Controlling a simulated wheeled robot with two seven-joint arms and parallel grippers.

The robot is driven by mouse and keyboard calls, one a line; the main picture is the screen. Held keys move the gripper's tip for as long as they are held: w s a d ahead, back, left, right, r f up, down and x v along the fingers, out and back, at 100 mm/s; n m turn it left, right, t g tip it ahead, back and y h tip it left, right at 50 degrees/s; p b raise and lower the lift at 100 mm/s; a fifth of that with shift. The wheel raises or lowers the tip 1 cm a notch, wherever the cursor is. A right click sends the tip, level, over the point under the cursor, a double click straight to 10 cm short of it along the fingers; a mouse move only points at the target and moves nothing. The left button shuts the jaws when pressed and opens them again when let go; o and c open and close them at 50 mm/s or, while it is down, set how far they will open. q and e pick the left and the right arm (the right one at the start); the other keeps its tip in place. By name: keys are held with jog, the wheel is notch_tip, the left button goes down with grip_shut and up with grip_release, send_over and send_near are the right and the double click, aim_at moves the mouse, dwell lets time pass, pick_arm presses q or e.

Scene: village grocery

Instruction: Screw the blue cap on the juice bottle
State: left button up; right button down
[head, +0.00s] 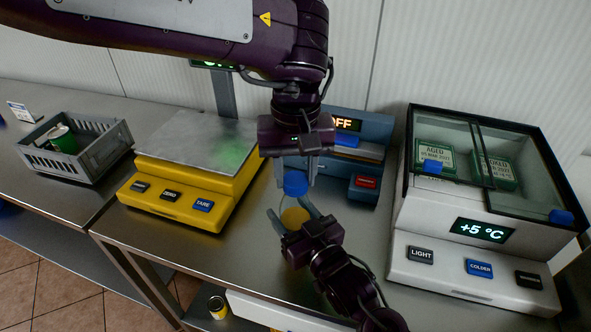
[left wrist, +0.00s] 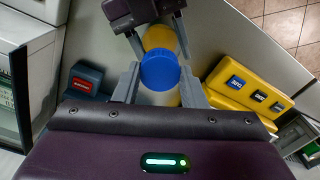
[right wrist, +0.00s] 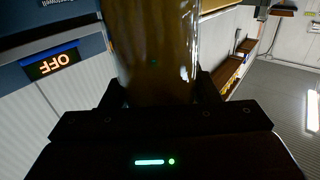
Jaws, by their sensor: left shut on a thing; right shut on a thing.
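The juice bottle (head: 295,217), with orange-yellow contents, stands roughly upright above the counter. My right gripper (head: 298,226) is shut around its body from the front; in the right wrist view the bottle (right wrist: 152,50) looks brown and fills the space between the fingers. The blue cap (head: 295,183) is at the top of the bottle. My left gripper (head: 297,172) comes down from above and is shut on the cap. In the left wrist view the cap (left wrist: 160,70) sits between the fingertips, overlapping the bottle. I cannot tell whether the cap is seated on the thread.
A yellow scale (head: 180,165) stands to the left, and a grey crate (head: 80,150) with a green can is farther left. A blue device (head: 365,165) reading OFF is just behind the bottle. A glass-topped cooler (head: 480,230) is at right. The front counter is bare.

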pick_arm(q)
jog(key=shift+w, duration=0.1)
jog(key=o, duration=0.9)
jog(key=shift+r, duration=2.25)
jog(key=shift+c, duration=0.2)
